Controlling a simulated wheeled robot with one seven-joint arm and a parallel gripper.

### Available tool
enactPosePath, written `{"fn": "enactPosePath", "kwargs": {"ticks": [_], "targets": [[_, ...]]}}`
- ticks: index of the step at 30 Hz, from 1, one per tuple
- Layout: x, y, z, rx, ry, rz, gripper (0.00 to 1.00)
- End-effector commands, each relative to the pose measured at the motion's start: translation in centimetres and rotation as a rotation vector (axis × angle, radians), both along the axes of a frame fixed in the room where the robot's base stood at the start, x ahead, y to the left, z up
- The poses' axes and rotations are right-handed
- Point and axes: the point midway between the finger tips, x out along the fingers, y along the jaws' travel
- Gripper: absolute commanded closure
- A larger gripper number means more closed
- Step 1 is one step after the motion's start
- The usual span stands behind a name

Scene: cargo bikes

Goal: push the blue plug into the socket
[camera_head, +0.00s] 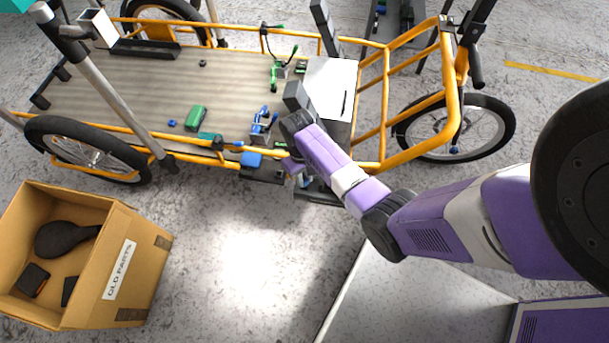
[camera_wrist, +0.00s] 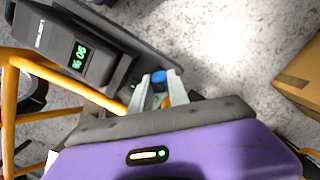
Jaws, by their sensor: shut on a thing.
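My gripper (camera_wrist: 160,92) is shut on a small blue piece, the blue plug (camera_wrist: 158,76), which shows between the pale fingertips in the wrist view. Only the blue end of the plug is clear there. Beside it, on the left, is a dark grey battery unit (camera_wrist: 58,42) with a green lit display. I cannot make out the socket in either view, nor whether the plug touches anything. In the head view, my gripper (camera_head: 300,180) is low at the near side of the orange cargo bike (camera_head: 140,92), largely hidden by my wrist.
Green and blue clamps, a green block (camera_head: 195,117) and a white panel (camera_head: 330,75) are on the bike's bed. Orange frame bars (camera_head: 385,110) stand close to my arm. A cardboard box (camera_head: 135,270) marked "OLD PARTS" sits at lower left. Bare floor lies between.

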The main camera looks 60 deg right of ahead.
Motion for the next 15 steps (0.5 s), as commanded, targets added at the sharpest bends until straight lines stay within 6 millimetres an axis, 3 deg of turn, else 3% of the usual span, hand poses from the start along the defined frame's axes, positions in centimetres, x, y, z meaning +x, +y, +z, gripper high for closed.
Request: {"fn": "enactPosePath", "kwargs": {"ticks": [10,11,14,15], "targets": [[0.00,-0.02,-0.28,0.000,0.000,0.000,1.00],[-0.01,-0.01,-0.28,0.000,0.000,0.000,0.75],[-0.01,-0.02,-0.28,0.000,0.000,0.000,0.55],[-0.01,-0.02,-0.28,0.000,0.000,0.000,0.54]]}}
